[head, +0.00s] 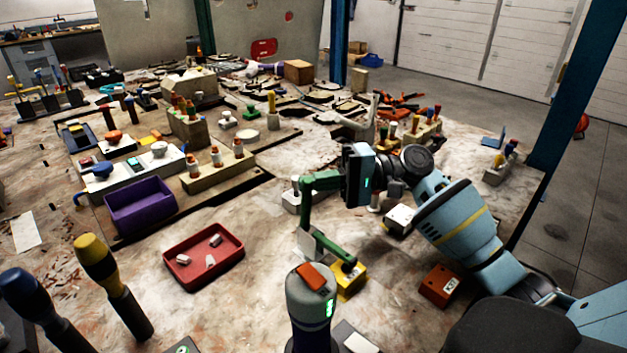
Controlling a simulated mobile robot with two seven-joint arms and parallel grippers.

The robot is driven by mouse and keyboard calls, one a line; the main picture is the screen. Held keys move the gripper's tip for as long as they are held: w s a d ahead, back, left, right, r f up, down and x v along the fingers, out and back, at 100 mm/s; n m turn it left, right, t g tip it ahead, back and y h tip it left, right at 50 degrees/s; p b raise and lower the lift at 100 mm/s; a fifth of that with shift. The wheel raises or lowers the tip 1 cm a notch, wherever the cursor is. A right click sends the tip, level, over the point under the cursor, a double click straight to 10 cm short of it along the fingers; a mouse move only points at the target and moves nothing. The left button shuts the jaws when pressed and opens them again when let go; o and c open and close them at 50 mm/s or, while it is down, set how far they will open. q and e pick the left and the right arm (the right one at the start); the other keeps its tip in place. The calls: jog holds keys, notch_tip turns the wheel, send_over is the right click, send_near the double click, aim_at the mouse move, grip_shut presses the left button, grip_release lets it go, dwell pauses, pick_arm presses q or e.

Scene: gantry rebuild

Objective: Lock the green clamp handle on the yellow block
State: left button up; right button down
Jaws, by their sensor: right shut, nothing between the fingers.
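The yellow block (350,283) sits on the table right of the middle, partly hidden behind a white and grey cylinder-shaped device. The green clamp handle (329,246) slants up and left from the top of the block. My right gripper (308,239) is shut and empty, with its dark body above and behind the block. A bent green piece runs left and down from that body to a small grey plate at the handle's upper left end. I cannot tell whether the plate touches the handle. My left gripper is not in view.
The cylinder-shaped device (311,302) with an orange top stands close in front of the block. A red tray (203,282) with small pale pieces lies left. An orange-red box (439,286) lies right. Screwdriver-like handles (97,260) stand at the front left.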

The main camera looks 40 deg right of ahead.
dwell(0.4)
jog(key=b+v, duration=0.1)
jog(key=v, duration=0.6)
jog(key=shift+d, duration=0.4)
jog(key=shift+s, duration=0.15)
